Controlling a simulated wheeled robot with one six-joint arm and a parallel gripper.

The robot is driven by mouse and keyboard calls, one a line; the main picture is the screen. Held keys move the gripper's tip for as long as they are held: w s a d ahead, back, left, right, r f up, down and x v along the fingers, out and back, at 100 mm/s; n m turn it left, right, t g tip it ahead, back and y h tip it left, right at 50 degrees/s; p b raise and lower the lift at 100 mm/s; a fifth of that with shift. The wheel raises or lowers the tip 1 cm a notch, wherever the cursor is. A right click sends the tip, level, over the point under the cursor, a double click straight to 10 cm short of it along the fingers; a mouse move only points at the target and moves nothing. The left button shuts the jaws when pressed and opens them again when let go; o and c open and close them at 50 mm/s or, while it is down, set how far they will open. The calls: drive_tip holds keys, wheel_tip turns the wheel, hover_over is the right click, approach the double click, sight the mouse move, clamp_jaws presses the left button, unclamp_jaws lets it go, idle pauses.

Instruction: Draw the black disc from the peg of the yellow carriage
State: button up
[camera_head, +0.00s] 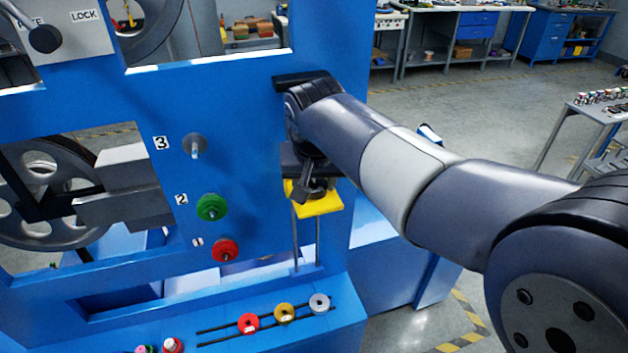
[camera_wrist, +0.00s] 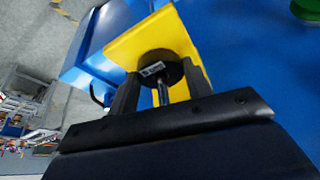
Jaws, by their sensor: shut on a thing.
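The yellow carriage (camera_head: 320,207) sits on two vertical rods at the right part of the blue panel, partly hidden by my gripper (camera_head: 310,190). In the wrist view the carriage (camera_wrist: 165,32) is a yellow plate behind the black disc (camera_wrist: 158,66), which has a small white label. A metal peg (camera_wrist: 162,96) sticks out from the disc toward the camera. My gripper (camera_wrist: 163,88) has one finger on each side of the disc and is shut on it. The disc is still around the peg. I cannot tell whether it touches the plate.
The blue panel carries a bare peg at 3 (camera_head: 195,147), a green disc at 2 (camera_head: 211,207) and a red disc at 1 (camera_head: 225,250). A lower ledge holds red (camera_head: 248,323), yellow (camera_head: 284,312) and white (camera_head: 319,302) spools. Open floor lies right of the panel.

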drive_tip(key=shift+r+p, duration=1.3)
drive_tip(key=shift+r, duration=0.3)
idle(0.6)
drive_tip(key=shift+r+p, duration=1.4)
drive_tip(key=shift+r, duration=0.3)
drive_tip(key=shift+r, duration=0.1)
drive_tip(key=shift+r, duration=0.75)
drive_tip(key=shift+r, duration=2)
